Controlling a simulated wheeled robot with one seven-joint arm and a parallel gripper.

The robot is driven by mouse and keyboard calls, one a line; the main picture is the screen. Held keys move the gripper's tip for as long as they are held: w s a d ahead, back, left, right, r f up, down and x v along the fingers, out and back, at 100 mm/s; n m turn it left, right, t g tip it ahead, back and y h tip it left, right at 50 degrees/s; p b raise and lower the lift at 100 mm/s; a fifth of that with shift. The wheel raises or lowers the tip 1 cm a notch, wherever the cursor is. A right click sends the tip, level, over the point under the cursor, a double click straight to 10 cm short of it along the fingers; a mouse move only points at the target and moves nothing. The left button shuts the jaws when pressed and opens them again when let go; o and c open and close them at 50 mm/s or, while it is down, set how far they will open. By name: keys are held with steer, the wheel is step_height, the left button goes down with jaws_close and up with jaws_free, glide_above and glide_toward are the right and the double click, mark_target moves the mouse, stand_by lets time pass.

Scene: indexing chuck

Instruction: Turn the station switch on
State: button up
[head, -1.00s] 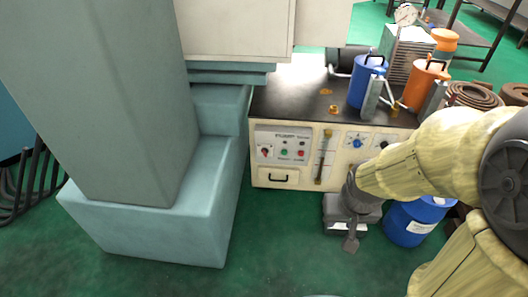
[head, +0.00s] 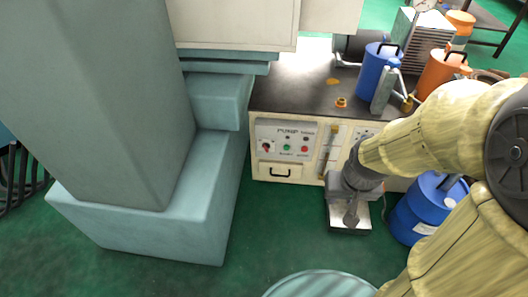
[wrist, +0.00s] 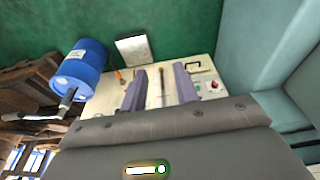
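The pump station panel (head: 285,138) is on the front of a cream cabinet with a dark top, left of my gripper in the head view. A small red switch (head: 266,147) sits at the panel's left side, beside green and red buttons; its exact setting is too small to read. In the wrist view the panel appears turned over at the right, with a red control (wrist: 214,85). My gripper (head: 350,214) is in front of the cabinet, right of the panel and apart from it. In the wrist view its two fingers (wrist: 160,86) are spread with nothing held.
A large teal machine base (head: 140,225) stands left of the cabinet. A blue drum (head: 425,208) stands at the right, and shows in the wrist view (wrist: 82,62). A striped round thing (head: 318,285) is at the bottom edge. Green floor before the panel is clear.

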mark_target(265, 150)
steer(key=w+a+f+t+h+b, duration=0.1)
steer(key=w+a+f+t+b, duration=0.4)
steer(key=w+f, duration=0.6)
steer(key=w+a+f+t+h+b, duration=0.25)
steer(key=w+a+f, duration=0.5)
steer(key=f, duration=0.55)
steer(key=w+a+f+n+t+y+b, duration=0.1)
steer(key=a+f+n+t+y+b, duration=0.2)
steer(key=a+t, duration=0.5)
steer(key=a+f+n, duration=0.1)
steer(key=n, duration=0.1)
steer(key=shift+w+a+f+n+b, duration=0.2)
steer(key=shift+w+a+n+b, duration=0.1)
steer(key=shift+b, duration=0.1)
steer(key=shift+w, duration=0.1)
steer(key=w+b, duration=0.2)
steer(key=w, duration=0.3)
steer(key=w+b, duration=0.3)
steer(key=w, duration=0.3)
steer(key=w+b, duration=0.2)
steer(key=w, duration=0.4)
steer(key=shift+w+d, duration=0.15)
steer(key=shift+d, duration=0.25)
